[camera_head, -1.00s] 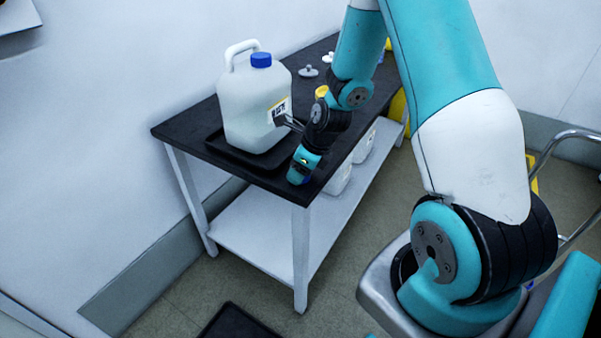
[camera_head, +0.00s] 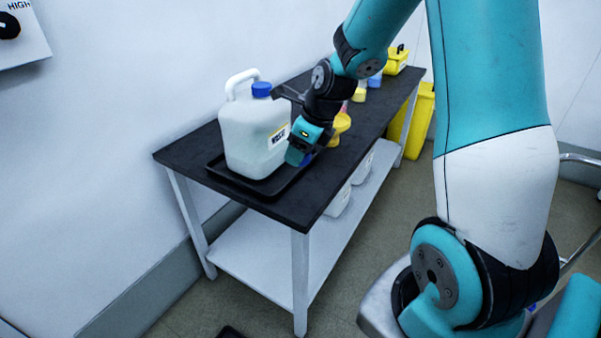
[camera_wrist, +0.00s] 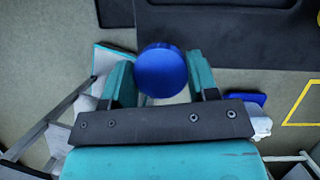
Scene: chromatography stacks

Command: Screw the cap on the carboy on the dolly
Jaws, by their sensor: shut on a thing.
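My gripper (camera_head: 303,159) points down by the bench's front edge, just right of a white carboy. It is shut on a blue cap (camera_wrist: 162,71), held between the two teal fingers in the wrist view. The cap shows as a small blue patch under the fingers in the head view (camera_head: 308,160). The white carboy (camera_head: 250,135) stands upright in a black tray on the bench and wears its own blue cap (camera_head: 262,89). A dark edge (camera_head: 230,332) shows on the floor at the bottom of the head view; I cannot tell whether it is the dolly. No carboy on a dolly is visible.
The black bench top (camera_head: 290,208) is close to my gripper. Yellow and colored items (camera_head: 340,128) stand behind my wrist, and a yellow bin (camera_head: 415,125) is at the far end. White jugs (camera_head: 339,200) stand on the lower shelf. The floor before the bench is mostly clear.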

